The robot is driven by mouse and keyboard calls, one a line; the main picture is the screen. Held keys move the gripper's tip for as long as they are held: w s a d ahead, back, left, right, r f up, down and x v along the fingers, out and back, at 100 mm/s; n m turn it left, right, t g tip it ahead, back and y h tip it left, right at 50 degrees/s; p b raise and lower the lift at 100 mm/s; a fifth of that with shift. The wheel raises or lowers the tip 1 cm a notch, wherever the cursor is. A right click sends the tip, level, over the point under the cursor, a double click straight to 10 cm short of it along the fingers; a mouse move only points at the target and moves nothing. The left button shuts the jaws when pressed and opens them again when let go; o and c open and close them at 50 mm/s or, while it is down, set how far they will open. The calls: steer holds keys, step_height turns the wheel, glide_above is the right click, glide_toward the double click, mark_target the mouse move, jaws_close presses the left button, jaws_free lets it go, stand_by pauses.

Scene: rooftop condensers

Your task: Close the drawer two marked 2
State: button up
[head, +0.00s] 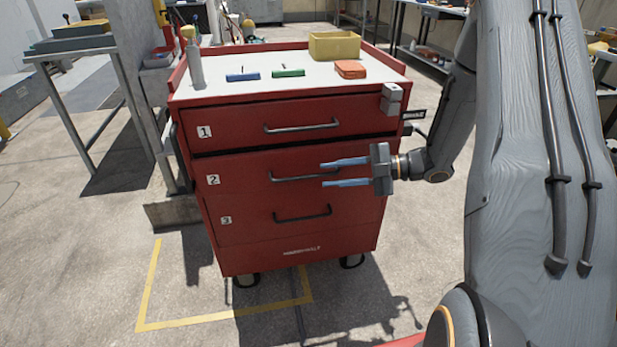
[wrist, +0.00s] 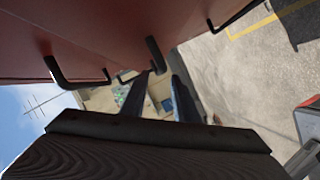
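The red drawer cabinet (head: 300,240) stands ahead in the head view, with fronts marked 1, 2 and 3. Drawer two (head: 235,172) is the middle front, with a black bar handle (head: 283,178). A dark gap runs along its top edge below drawer one (head: 240,125); I cannot tell how far it stands out. My gripper (head: 323,175) is at the right part of this handle, its two blue fingers apart, one above the other. In the wrist view the fingers (wrist: 158,82) are apart near a dark handle (wrist: 154,55). Contact with the handle cannot be told.
Drawer three (head: 260,218) is below, with its own handle. On the cabinet top are a yellow bin (head: 334,45), a bottle (head: 195,62) and small coloured items. A grey table (head: 75,45) stands at left. The floor in front, with yellow tape (head: 220,315), is clear.

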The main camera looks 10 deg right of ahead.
mark_target(316, 176)
steer(key=x, duration=0.6)
steer(key=shift+w+a+f+b, duration=0.1)
steer(key=shift+a+b, duration=0.2)
jaws_close()
